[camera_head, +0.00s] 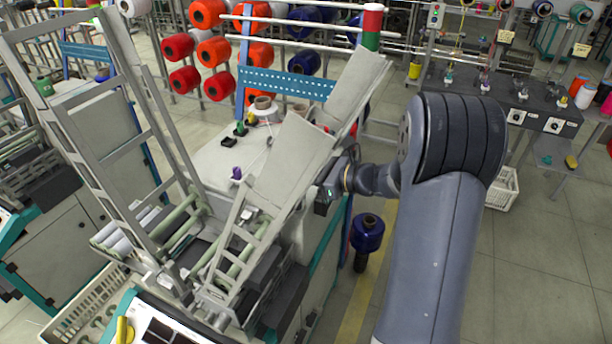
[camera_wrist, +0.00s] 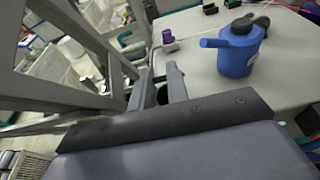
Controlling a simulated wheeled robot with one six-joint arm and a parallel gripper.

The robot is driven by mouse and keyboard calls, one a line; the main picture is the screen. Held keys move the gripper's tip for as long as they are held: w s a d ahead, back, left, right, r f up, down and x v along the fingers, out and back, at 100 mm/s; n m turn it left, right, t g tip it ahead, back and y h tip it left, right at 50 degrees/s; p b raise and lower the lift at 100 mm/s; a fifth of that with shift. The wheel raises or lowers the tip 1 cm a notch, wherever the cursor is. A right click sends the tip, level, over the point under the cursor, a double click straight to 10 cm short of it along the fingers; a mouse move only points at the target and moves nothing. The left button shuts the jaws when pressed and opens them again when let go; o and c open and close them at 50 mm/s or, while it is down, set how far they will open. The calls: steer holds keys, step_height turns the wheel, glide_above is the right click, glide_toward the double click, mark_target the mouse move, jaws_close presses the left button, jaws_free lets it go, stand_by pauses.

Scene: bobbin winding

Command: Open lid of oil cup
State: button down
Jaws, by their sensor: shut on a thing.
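My gripper (camera_wrist: 167,78) shows in the wrist view with its two grey fingers close together, shut on a small dark part (camera_wrist: 162,93) at the edge of the machine top. The fingers and wrist hide most of this part, so I cannot tell whether it is the oil cup's lid or whether it is raised. In the head view my wrist reaches the right side of the machine, and the tilted grey plate (camera_head: 290,160) hides the fingertips. A blue oil can (camera_wrist: 238,56) with a spout stands on the machine top to the right of the fingers in the wrist view.
The light machine top (camera_head: 215,160) carries a purple knob (camera_head: 236,173) and small green-and-black parts (camera_head: 240,129). A grey ladder-like frame (camera_head: 110,130) rises on the left. Open floor lies to the right.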

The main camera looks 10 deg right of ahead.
steer(key=shift+r, duration=0.15)
steer(key=c, duration=1.4)
jaws_free()
steer(key=shift+a, duration=0.1)
steer(key=shift+o, duration=0.2)
steer(key=shift+f, duration=0.2)
steer(key=b+v, duration=0.2)
steer(key=v, duration=0.8)
steer(key=shift+s+d, duration=0.15)
steer(key=shift+d, duration=0.2)
steer(key=shift+r, duration=0.1)
steer(key=shift+c, duration=0.2)
